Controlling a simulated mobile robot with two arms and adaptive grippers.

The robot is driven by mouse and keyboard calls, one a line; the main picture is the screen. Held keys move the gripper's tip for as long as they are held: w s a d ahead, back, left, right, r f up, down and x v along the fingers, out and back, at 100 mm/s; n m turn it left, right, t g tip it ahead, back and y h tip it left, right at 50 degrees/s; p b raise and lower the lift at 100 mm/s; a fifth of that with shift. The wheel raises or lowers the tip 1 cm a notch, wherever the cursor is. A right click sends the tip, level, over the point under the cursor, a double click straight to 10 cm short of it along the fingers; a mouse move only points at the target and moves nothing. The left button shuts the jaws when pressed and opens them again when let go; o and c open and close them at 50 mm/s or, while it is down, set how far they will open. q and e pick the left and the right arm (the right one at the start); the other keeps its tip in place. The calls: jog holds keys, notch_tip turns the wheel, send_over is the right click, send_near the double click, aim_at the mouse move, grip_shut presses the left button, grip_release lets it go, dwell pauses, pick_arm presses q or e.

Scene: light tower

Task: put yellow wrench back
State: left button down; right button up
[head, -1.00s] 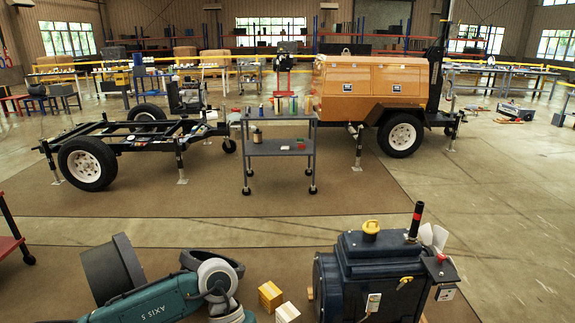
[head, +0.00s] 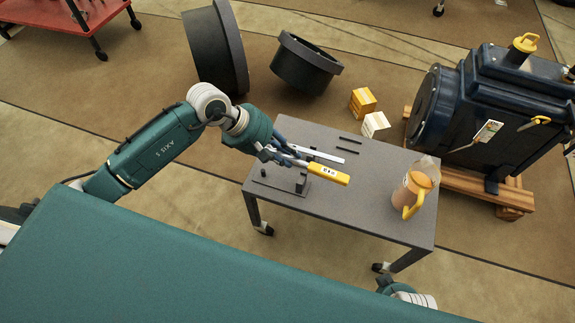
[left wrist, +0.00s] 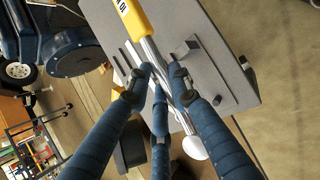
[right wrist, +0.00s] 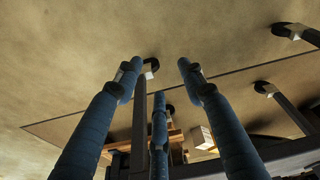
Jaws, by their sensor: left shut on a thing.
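The yellow wrench has a yellow handle (head: 328,174) with a label and a silver shaft. In the left wrist view its handle (left wrist: 133,18) points up and its pale round end shows below the fingers. My left gripper (head: 284,157) is shut on the shaft, over the left part of a small grey table (head: 385,170). A dark holder with short upright posts (head: 300,184) is on the table beside and below the wrench. Whether the wrench touches it is unclear. My right gripper (right wrist: 160,75) is open and empty, low near table legs; its fingers are not clear in the head view.
A silver bar (head: 322,153) and two thin black strips lie on the table. A tan jug with a yellow handle (head: 412,190) stands at its right end. Small boxes (head: 376,125), dark rings (head: 305,62) and a blue engine (head: 470,100) on a pallet are beyond.

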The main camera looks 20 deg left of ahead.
pick_arm(q)
jog(key=shift+w+f+n, duration=0.3)
jog(key=shift+w+f, duration=0.15)
jog(key=shift+f, duration=0.15)
jog(key=shift+w+t, duration=0.15)
jog(key=shift+t, duration=0.15)
pick_arm(e)
jog(key=shift+w+r, duration=0.25)
jog(key=shift+r, duration=0.3)
pick_arm(q)
jog(key=shift+d+r, duration=0.1)
jog(key=f+b, duration=0.6)
jog(key=shift+d+f, duration=0.2)
jog(key=shift+f, duration=0.1)
jog(key=shift+r, duration=0.25)
pick_arm(e)
notch_tip(320, 180, up, 13)
jog(key=t, duration=0.1)
jog(key=shift+s+d, duration=0.15)
jog(key=shift+s, duration=0.15)
jog(key=shift+f, duration=0.4)
